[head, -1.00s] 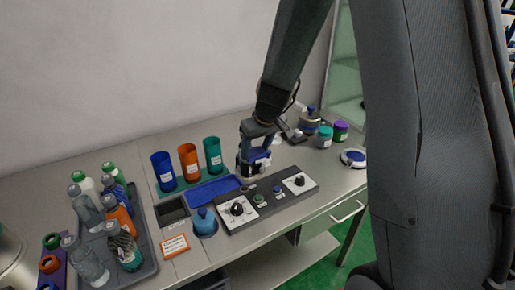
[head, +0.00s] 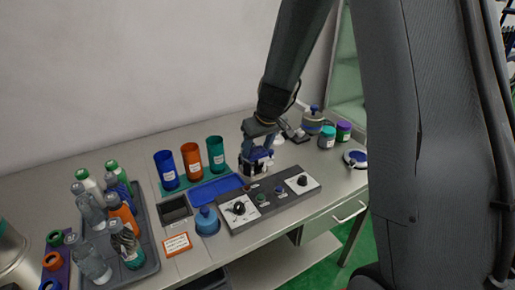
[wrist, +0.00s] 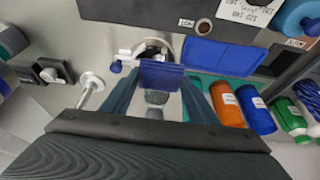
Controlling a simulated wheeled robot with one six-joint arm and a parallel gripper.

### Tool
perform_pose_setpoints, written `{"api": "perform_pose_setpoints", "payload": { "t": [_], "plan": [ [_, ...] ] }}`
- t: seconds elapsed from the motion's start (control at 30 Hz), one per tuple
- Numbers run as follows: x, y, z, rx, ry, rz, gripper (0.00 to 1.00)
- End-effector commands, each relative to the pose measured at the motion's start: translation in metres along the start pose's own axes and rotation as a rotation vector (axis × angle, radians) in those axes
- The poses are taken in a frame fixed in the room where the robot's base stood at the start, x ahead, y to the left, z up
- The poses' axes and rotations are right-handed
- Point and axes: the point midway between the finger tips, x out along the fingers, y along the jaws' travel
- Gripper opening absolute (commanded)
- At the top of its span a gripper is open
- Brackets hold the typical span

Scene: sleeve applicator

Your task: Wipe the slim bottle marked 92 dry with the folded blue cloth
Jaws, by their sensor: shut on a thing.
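My gripper (head: 257,160) is low over the bench, behind the control panel. In the wrist view my gripper (wrist: 160,82) is shut on a flat dark-blue piece that looks like the folded blue cloth (wrist: 160,74). A grey rounded part (wrist: 156,97) shows between the fingers; I cannot tell whether it belongs to a bottle. A dark round fitting with a pale rim is partly hidden behind the cloth. Slim clear bottles with grey caps (head: 90,209) stand in the grey tray at the left. No mark 92 is readable, so I cannot tell which bottle bears it.
Blue, orange and teal cups (head: 191,160) stand along the back. A flat blue pad (head: 214,190) lies in front of them. The control panel (head: 270,198) with knobs is close to my gripper. Jars (head: 327,137) stand to the right. The bench's front right is fairly clear.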

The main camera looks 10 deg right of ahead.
Motion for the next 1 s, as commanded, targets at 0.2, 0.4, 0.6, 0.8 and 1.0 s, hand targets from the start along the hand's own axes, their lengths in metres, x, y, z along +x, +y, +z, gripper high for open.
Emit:
{"api": "perform_pose_setpoints", "payload": {
  "t": [0.2,0.4,0.6,0.8,1.0],
  "plan": [
    [0.001,0.000,-0.003,0.000,0.000,0.000,0.33],
    [0.002,0.000,-0.005,0.001,0.000,0.000,0.33],
    [0.003,0.000,-0.006,0.001,0.000,0.000,0.33],
    [0.009,0.000,-0.004,0.001,0.000,0.000,0.33],
    [0.018,0.000,-0.001,0.001,0.000,0.000,0.33]
  ]
}}
